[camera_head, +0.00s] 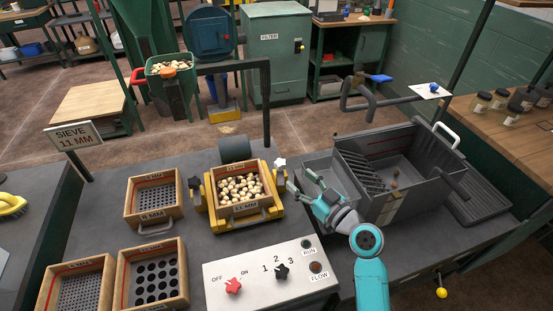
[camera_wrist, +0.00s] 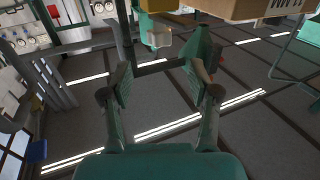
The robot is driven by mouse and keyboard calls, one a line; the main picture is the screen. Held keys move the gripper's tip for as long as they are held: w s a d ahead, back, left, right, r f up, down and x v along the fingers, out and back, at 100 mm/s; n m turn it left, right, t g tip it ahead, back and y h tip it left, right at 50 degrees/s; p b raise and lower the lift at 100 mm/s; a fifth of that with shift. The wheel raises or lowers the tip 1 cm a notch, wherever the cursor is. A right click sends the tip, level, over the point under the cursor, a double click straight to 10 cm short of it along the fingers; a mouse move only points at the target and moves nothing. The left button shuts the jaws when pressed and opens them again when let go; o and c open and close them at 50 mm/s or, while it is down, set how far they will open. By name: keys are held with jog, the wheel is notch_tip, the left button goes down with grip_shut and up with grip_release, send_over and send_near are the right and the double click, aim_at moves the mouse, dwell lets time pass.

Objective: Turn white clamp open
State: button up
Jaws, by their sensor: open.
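The white clamp (camera_head: 279,163) is a small star-shaped white knob at the right rear corner of the yellow sieve holder (camera_head: 264,216). A wooden sieve full of pale nuts (camera_head: 240,189) sits in that holder. My gripper (camera_head: 300,180) is just right of the holder in the head view, its fingers apart and empty, pointing up and left. It appears close to the clamp but not touching it. In the wrist view, the open fingers (camera_wrist: 161,82) have nothing between them.
A black knob (camera_head: 193,183) is on the holder's left side. A control box (camera_head: 255,279) with a red knob stands in front. A grey divided bin (camera_head: 392,175) is right of my gripper. Empty sieves (camera_head: 153,199) lie left. A dark post (camera_head: 266,100) rises behind.

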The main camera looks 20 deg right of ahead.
aim_at(284, 166)
jog(key=x, duration=0.9)
jog(key=shift+w+a, duration=0.1)
jog(key=shift+w, duration=0.2)
jog(key=shift+c, duration=0.3)
grip_shut()
